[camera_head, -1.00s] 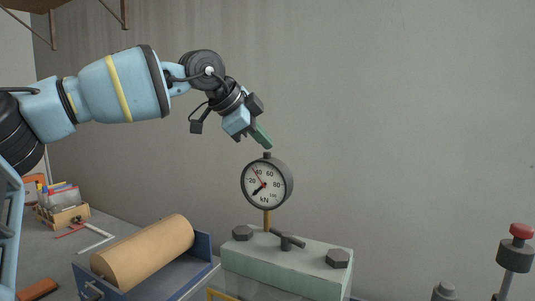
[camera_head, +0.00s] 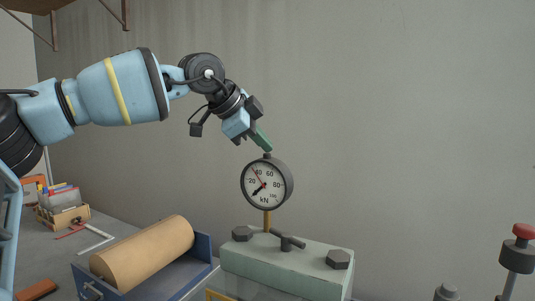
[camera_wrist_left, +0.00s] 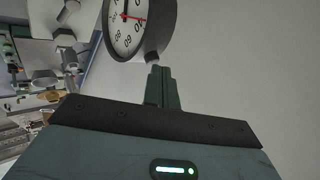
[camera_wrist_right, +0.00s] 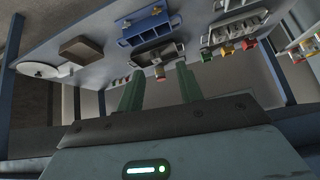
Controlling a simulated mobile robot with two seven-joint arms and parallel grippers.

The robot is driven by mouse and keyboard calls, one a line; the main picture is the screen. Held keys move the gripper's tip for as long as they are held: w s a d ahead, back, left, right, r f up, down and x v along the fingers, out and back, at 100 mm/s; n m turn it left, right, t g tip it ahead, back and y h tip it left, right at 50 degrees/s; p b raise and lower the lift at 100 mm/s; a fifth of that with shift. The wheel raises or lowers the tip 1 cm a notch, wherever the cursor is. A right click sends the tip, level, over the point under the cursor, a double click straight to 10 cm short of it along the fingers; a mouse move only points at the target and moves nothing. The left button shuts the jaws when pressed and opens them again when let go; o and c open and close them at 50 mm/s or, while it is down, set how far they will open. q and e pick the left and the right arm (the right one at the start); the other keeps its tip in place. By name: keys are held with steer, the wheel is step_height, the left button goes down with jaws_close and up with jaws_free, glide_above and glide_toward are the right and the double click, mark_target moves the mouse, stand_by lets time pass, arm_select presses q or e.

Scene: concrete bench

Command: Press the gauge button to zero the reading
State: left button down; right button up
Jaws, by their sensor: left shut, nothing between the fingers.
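The round gauge (camera_head: 266,186) has a white dial marked kN and stands on a brass stem above a pale green block (camera_head: 285,262). Its black needle points lower left, and a red hand points upper left. A small dark button (camera_head: 267,155) sits on top of the gauge; it also shows in the left wrist view (camera_wrist_left: 152,57). My left gripper (camera_head: 267,148) is shut and empty, its green fingertips right at the button. I cannot tell whether they touch. My right gripper (camera_wrist_right: 158,73) is open and empty, seen only in the right wrist view.
A tan cylinder (camera_head: 143,251) lies in a blue tray (camera_head: 203,248) left of the block. A red-topped button post (camera_head: 519,248) stands at far right. A box of tools (camera_head: 62,207) is at far left. Space right of the gauge is clear.

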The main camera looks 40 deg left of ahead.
arm_select(q)
steer(key=shift+f, duration=0.15)
arm_select(e)
steer(key=shift+s, duration=0.1)
arm_select(q)
steer(key=shift+r, duration=0.95)
arm_select(e)
steer(key=shift+w+r, duration=0.2)
